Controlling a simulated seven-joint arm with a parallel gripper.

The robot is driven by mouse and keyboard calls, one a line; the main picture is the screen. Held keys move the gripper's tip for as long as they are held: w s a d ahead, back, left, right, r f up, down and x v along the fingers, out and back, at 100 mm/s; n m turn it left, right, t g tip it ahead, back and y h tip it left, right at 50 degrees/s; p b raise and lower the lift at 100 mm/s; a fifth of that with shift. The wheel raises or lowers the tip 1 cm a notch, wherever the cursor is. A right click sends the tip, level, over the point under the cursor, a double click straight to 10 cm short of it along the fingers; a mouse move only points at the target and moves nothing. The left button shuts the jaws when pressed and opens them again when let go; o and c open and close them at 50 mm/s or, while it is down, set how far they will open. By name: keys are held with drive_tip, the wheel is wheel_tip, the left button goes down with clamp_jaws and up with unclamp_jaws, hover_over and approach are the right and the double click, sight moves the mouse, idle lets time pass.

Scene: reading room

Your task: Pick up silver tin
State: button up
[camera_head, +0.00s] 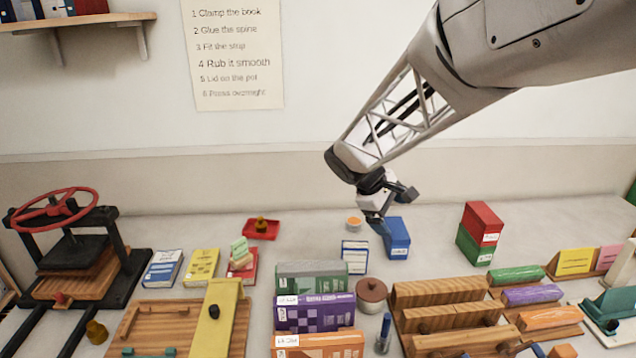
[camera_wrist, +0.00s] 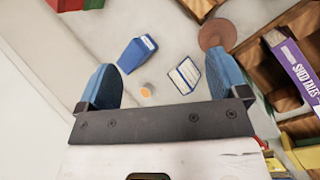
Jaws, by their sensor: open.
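The silver tin (camera_head: 354,224) is small and round with an orange patch on top. It stands on the table behind the blue-and-white booklet and left of the blue box. In the wrist view the tin (camera_wrist: 146,91) lies between my two blue fingers, nearer the palm bar in the picture, with nothing touching it. My gripper (camera_head: 388,212) hangs above the table, right of the tin in the head view. In the wrist view my gripper (camera_wrist: 163,75) is spread wide and empty.
A brown lidded pot (camera_head: 371,294), a red tray (camera_head: 261,230) and stacked red and green boxes (camera_head: 480,233) are farther off. Bare table lies behind the tin.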

drive_tip(key=w+a+f+n+t+h, duration=0.1)
drive_tip(key=w+f+n+h, duration=0.15)
drive_tip(key=w+f, duration=0.45)
drive_tip(key=w+a+f+n+h, duration=0.1)
drive_tip(key=w+f+n, duration=0.15)
drive_tip(key=w, duration=0.85)
drive_tip(key=n+t+h, duration=0.3)
drive_tip(key=n, duration=0.5)
approach(353, 221)
drive_tip(key=x, duration=0.2)
drive_tip(key=shift+w+d, duration=0.3)
drive_tip(key=shift+x, duration=1.25)
drive_tip(key=shift+d, duration=0.1)
drive_tip(key=shift+y, duration=0.25)
drive_tip(key=shift+x, duration=2.5)
drive_tip(key=shift+s+f, duration=0.15)
